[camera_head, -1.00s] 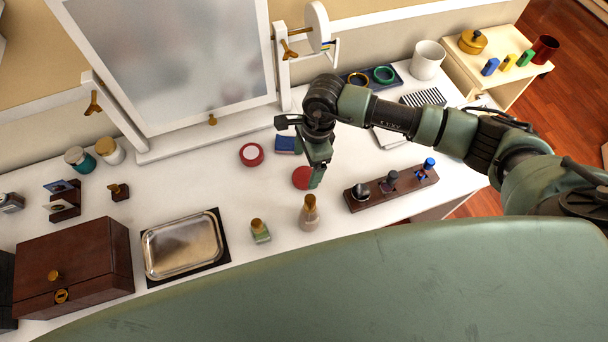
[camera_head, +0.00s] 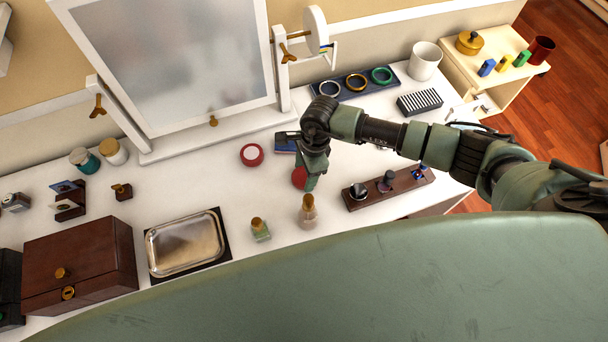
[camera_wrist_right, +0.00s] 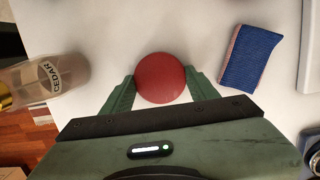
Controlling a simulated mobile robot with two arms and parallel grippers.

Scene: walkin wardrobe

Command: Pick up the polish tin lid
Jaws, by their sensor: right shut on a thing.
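The polish tin lid is a plain red disc (camera_wrist_right: 160,78) in the right wrist view. It sits between the two green fingers of my right gripper (camera_wrist_right: 161,88), which is shut on its sides. In the head view the lid (camera_head: 299,178) is partly hidden by my right gripper (camera_head: 308,182). I cannot tell whether the lid touches the white tabletop. A round red tin with a pale centre (camera_head: 251,155) stands to the left of the lid in the head view. My left gripper is in neither view.
A wooden holder (camera_head: 390,188) is to the right. A metal tray (camera_head: 185,243) is left.

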